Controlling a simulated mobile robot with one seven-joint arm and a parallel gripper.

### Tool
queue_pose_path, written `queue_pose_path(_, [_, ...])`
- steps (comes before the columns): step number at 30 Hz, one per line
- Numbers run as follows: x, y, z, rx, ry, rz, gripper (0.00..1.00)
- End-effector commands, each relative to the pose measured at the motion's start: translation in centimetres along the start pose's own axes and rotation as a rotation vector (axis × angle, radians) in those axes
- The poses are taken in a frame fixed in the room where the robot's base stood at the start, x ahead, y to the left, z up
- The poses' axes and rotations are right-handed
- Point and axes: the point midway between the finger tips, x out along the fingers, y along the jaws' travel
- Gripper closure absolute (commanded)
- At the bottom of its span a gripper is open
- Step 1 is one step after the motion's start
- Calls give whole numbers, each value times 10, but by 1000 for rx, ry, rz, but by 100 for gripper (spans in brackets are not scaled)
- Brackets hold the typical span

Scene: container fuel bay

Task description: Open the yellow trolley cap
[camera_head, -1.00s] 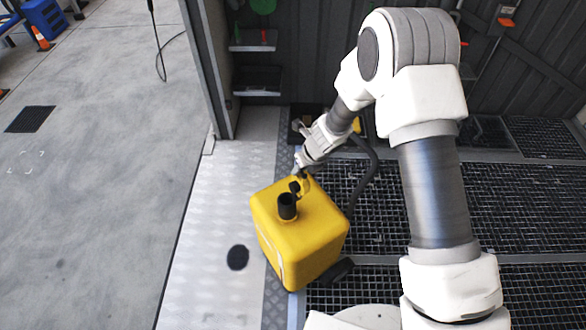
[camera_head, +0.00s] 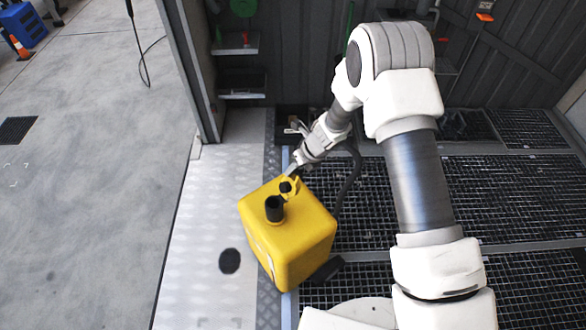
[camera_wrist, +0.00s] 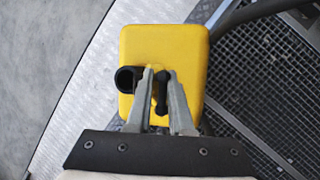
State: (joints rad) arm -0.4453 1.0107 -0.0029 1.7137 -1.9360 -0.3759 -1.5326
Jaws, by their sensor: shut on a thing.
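The yellow trolley (camera_head: 290,245) is a boxy yellow tank standing at the edge of the metal plate and the floor grating. A round black neck (camera_head: 275,208) rises from its top and looks dark inside; it shows left of my fingers in the wrist view (camera_wrist: 128,79). A small black cap-like piece (camera_head: 287,187) sits behind the neck, beside my fingertips. My gripper (camera_head: 289,178) reaches down to the tank's top from behind. In the wrist view, my fingers (camera_wrist: 161,76) straddle the black piece (camera_wrist: 162,98) and are shut on it. Its exact outline is partly hidden.
A black hose (camera_head: 349,185) curves behind the tank. Dark grating (camera_head: 440,190) covers the floor on the right. A shelf (camera_head: 242,86) hangs on the back wall, beside a door post (camera_head: 200,75). The concrete floor (camera_head: 90,220) at left is largely clear.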

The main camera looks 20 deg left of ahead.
Motion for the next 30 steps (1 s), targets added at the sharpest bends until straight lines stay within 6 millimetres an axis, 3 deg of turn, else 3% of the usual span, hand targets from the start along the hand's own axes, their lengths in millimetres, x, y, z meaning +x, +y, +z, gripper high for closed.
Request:
queue_pose_path(5, [0,-6,-1,2,0,-13,100])
queue_pose_path(6, [0,-6,-1,2,0,-14,75])
queue_pose_path(9, [0,-5,-1,2,0,-12,59])
queue_pose_path(20, [-5,-2,0,0,0,-6,59])
queue_pose_path(26, [-36,-2,2,0,-3,-8,59])
queue_pose_path(30, [-70,-2,2,0,-3,-8,59])
